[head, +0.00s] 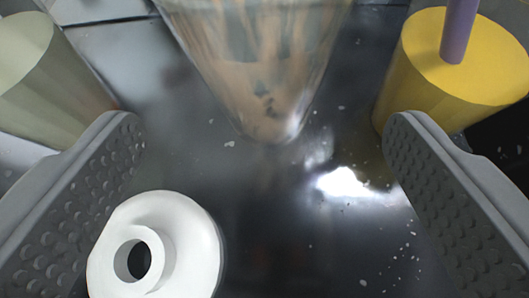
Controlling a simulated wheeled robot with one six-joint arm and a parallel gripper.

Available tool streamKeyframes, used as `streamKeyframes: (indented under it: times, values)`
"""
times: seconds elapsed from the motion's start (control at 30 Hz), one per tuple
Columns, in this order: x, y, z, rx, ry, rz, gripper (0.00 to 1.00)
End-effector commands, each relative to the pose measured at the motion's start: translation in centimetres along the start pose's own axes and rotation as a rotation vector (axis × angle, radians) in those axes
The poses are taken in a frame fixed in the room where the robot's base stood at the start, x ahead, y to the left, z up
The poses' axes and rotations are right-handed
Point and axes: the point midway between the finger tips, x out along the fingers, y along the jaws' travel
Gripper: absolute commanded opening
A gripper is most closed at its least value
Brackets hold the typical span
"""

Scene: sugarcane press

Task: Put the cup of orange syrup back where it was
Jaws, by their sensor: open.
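My gripper (263,135) is open, with one grey studded finger at the left and one at the right. Nothing is between its pads. A clear tapered vessel (258,60) with orange-brown streaks stands at the top middle, just beyond the fingertips; its top is cut off by the frame. A yellow cylinder (440,85) with a purple stick (458,30) on it stands at the upper right, beyond the right fingertip. No label shows, so I cannot tell for certain which of these is the cup of orange syrup.
A white ring-shaped piece (190,235) with a dark hole lies at the lower left, near the left finger. A grey-green cylinder (60,90) stands at the upper left. The dark glossy surface (290,235) between the fingers is mostly clear, with pale specks and a bright reflection.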

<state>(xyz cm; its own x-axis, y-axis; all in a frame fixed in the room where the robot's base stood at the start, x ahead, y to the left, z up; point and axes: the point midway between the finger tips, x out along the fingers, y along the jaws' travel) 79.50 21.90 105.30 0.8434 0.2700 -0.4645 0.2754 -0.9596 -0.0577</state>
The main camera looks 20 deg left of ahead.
Motion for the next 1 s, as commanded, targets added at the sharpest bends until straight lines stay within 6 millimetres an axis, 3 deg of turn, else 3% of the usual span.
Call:
streamKeyframes:
  times: [0.1, 0.3, 0.77, 0.87, 1.0]
  values:
    - [-1.9, 0.0, -0.1, 0.000, 0.001, 0.000, 0.83]
    - [-4.0, 0.0, 0.0, 0.000, 0.000, 0.000, 0.83]
    - [-5.1, 0.1, 0.0, 0.001, 0.003, 0.002, 0.83]
    - [-6.7, 0.7, -0.1, 0.003, 0.017, 0.010, 0.83]
    - [-11.1, 2.4, 0.1, 0.010, 0.058, 0.034, 0.83]
